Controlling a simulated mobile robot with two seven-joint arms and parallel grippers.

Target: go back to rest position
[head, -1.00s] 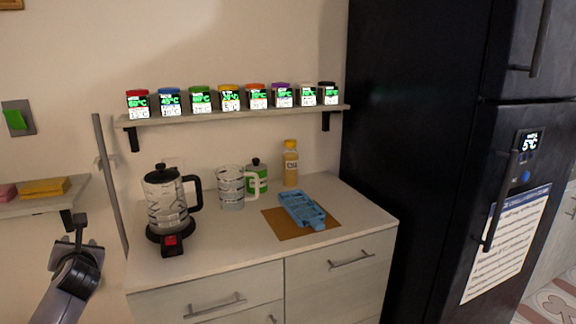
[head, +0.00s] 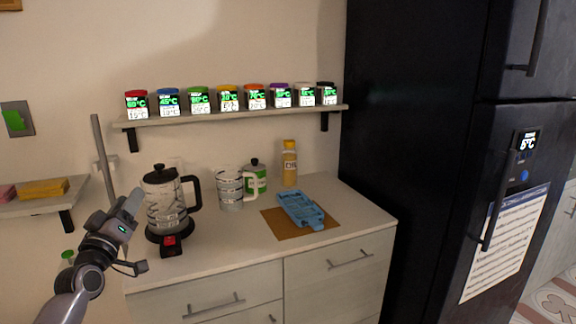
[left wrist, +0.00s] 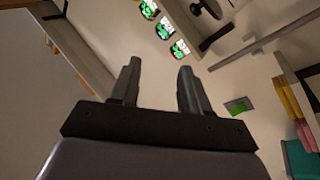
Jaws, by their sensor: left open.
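My left gripper (head: 138,234) is at the lower left in the head view, in front of the counter's left edge and to the left of the kettle. In the left wrist view its two fingers (left wrist: 158,88) stand apart with nothing between them. Behind them the wrist view shows wall, shelf and some dispensers, tilted. My right gripper is in neither view. Several spice dispensers (head: 229,98) with coloured lids and lit labels stand in a row on the wall shelf (head: 235,117).
A black fridge (head: 420,150) stands right. The counter's front is clear.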

